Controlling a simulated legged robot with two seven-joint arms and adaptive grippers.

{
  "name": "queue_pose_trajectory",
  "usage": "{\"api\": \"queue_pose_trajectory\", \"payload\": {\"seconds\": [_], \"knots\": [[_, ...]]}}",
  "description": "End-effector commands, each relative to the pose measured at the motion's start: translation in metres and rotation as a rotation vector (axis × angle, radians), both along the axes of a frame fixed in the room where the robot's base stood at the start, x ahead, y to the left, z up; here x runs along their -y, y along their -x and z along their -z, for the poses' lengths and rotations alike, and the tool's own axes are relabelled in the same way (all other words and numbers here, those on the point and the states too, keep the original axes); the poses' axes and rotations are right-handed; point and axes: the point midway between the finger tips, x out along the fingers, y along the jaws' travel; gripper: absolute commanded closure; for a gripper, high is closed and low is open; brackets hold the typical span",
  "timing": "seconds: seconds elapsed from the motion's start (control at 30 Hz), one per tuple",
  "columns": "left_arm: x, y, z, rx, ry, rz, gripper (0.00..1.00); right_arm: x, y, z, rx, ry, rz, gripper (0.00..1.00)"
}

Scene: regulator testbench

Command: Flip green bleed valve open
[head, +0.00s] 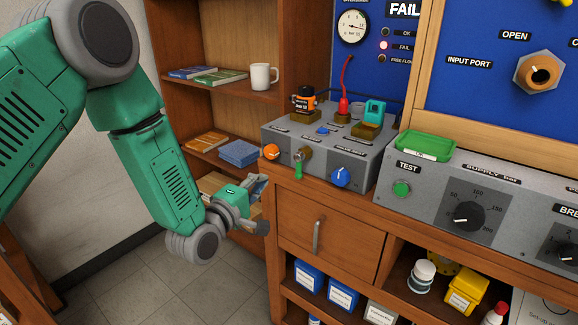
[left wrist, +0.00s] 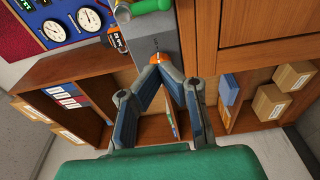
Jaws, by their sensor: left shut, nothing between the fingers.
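The green bleed valve handle (head: 298,168) hangs down from a brass fitting (head: 305,154) on the front of the grey regulator box (head: 352,160). In the left wrist view the green handle (left wrist: 150,6) is at the top edge, partly cut off. My left gripper (head: 260,188) is below and left of the valve, apart from it. In the left wrist view its fingers (left wrist: 160,70) meet at the tips, with nothing between them. The orange knob (left wrist: 158,57) shows just beyond the fingertips, left of the valve in the head view (head: 271,152). My right gripper is not in view.
A blue knob (head: 340,177) is right of the valve. A drawer (head: 330,240) with a metal handle lies below. Shelves are behind; open floor lies left.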

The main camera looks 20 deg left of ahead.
Motion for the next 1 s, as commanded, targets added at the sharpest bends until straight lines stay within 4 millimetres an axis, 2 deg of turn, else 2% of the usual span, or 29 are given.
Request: {"api": "queue_pose_trajectory", "payload": {"seconds": [0.23, 0.37, 0.8, 1.0], "knots": [[-0.001, -0.002, 0.002, -0.003, -0.003, -0.001, 1.00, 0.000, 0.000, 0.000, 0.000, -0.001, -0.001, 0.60], [0.004, -0.014, 0.002, -0.001, -0.006, 0.002, 1.00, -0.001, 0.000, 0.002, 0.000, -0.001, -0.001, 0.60], [0.022, -0.101, 0.002, 0.000, -0.005, 0.001, 1.00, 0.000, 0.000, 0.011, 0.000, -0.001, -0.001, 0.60], [0.046, -0.082, 0.002, -0.003, -0.004, 0.002, 1.00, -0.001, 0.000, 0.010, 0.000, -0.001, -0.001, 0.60]]}}
